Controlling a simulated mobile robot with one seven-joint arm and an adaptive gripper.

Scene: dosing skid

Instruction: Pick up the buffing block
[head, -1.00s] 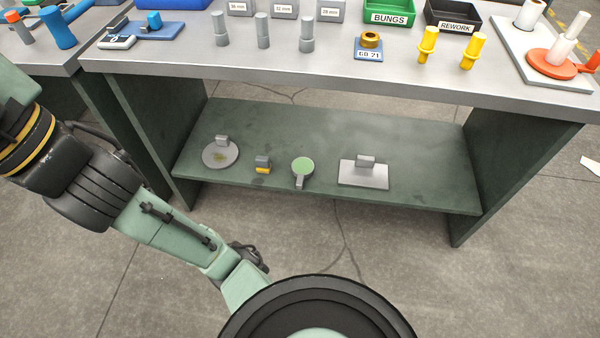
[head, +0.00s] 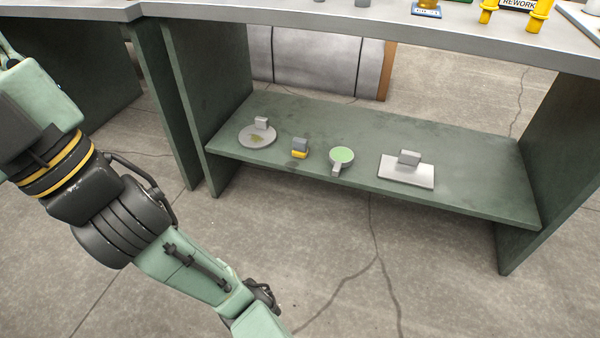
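My arm comes down the left side of the picture and leaves at the bottom edge, in front of the shelf. My gripper is out of the picture, so its fingers are hidden.
A round grey plate with a handle (head: 258,138) is left of the block. A green-topped round tool (head: 342,155) and a flat rectangular plate with a handle (head: 406,175) are to its right. The bench top (head: 400,38) overhangs the shelf, with upright side panels at both ends.

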